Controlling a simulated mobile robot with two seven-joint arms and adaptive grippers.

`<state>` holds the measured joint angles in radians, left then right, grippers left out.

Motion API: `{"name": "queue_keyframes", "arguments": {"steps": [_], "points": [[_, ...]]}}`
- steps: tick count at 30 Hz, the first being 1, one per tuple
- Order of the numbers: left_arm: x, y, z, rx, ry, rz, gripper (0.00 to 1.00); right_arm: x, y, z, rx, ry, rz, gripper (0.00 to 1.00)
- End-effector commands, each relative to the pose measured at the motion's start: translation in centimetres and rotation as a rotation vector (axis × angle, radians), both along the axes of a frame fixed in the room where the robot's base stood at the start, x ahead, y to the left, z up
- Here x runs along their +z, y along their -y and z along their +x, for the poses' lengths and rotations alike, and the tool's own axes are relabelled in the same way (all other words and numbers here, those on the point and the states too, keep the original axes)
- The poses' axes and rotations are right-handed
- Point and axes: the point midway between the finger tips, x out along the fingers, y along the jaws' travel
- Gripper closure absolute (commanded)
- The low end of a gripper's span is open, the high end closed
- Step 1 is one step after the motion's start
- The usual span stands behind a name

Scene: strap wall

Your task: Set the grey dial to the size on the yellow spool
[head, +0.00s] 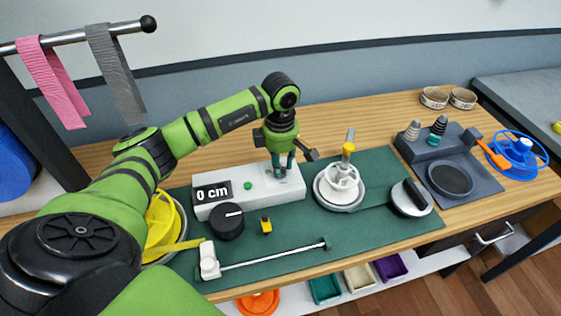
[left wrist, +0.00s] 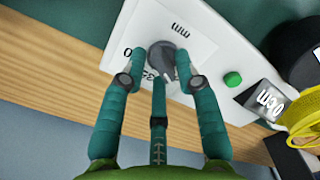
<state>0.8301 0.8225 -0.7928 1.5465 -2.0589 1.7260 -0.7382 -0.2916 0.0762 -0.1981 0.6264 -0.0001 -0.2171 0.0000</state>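The grey dial (left wrist: 163,58) sits on a white label with "mm" and partly hidden numbers, on the right end of the white box (head: 222,208). My left gripper (head: 285,172) is down over that end; in the left wrist view its teal fingers (left wrist: 160,75) stand around the dial, tips close to it. I cannot tell whether they press on it. The box display (head: 212,192) reads "0 cm". The yellow spool (head: 160,222) is at the left, partly hidden by my arm; its yellow edge shows in the left wrist view (left wrist: 303,115). No size is readable on it. My right gripper is not in view.
A white clamp with a rod (head: 270,256) lies along the mat's front. A white reel (head: 342,185) stands right of my gripper. A dark tray (head: 450,180) is farther right.

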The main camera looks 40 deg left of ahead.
Motion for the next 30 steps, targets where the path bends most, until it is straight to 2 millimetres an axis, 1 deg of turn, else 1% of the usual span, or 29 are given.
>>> {"name": "queue_keyframes", "arguments": {"steps": [4, 10, 14, 20, 30], "points": [[0.0, 0.0, 0.0, 0.0, 0.0, 0.0, 1.0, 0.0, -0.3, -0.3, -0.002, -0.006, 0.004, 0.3], [0.0, 0.0, 0.0, -0.006, -0.001, 0.0, 1.0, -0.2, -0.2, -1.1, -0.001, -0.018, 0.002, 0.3], [-0.2, 0.0, 0.0, -0.033, 0.0, 0.001, 1.0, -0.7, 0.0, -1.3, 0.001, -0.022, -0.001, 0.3], [-0.4, 0.0, 0.0, -0.133, 0.0, 0.001, 1.0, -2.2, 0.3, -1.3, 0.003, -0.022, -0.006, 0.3], [-0.5, 0.1, 0.1, -0.432, 0.001, 0.002, 1.0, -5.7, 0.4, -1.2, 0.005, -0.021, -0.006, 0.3]]}}
